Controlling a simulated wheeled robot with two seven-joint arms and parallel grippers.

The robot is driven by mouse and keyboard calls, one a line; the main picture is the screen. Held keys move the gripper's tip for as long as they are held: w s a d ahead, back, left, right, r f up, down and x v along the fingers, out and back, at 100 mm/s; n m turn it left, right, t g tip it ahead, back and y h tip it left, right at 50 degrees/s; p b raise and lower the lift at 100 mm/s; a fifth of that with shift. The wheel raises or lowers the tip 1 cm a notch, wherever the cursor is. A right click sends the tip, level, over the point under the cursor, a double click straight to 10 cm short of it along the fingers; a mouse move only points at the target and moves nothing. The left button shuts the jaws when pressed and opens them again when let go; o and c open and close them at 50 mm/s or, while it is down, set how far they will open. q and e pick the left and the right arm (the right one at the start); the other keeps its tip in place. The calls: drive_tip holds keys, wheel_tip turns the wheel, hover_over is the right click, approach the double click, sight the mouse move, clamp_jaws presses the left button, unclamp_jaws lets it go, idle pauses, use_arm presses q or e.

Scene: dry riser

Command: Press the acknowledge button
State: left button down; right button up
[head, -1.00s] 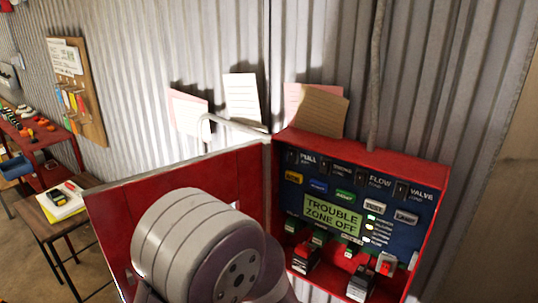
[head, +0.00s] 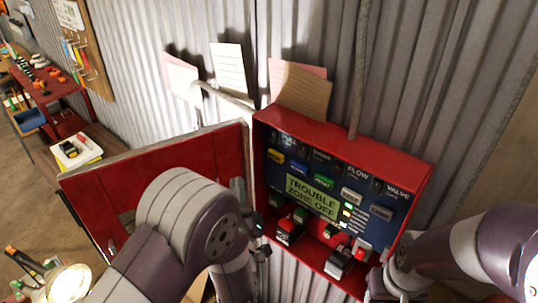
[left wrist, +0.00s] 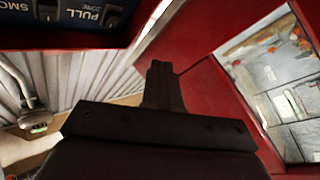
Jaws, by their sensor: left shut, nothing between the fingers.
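The open red alarm panel (head: 345,146) hangs on the wall, its blue face carrying a row of yellow (head: 275,156), blue (head: 299,166), green (head: 323,181) and pale buttons. Their small labels are too blurred to tell which is acknowledge. The screen (head: 312,197) reads TROUBLE ZONE OFF. My left gripper (head: 238,188) is shut and empty, in front of the hinge side at the panel's left edge, apart from the buttons. In the left wrist view its fingers (left wrist: 161,72) are together; the inverted panel face (left wrist: 75,12) shows at top left. My right arm enters at lower right; its gripper is out of view.
The panel's red door (head: 165,175) stands open to the left, close to my left arm. Red and black blocks (head: 288,230) sit on the box's bottom ledge. Paper notes (head: 228,70) and a conduit are on the corrugated wall above. A red bench (head: 50,95) stands far left.

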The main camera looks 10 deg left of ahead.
sight(276, 156)
use_arm(q)
drive_tip(key=w+d, duration=0.5)
drive_tip(key=w, duration=0.2)
drive_tip(key=shift+w+b, duration=0.25)
drive_tip(key=shift+b, duration=0.2)
idle(2.0)
drive_tip(key=shift+w+d+b, duration=0.25)
drive_tip(key=shift+w+b, duration=0.1)
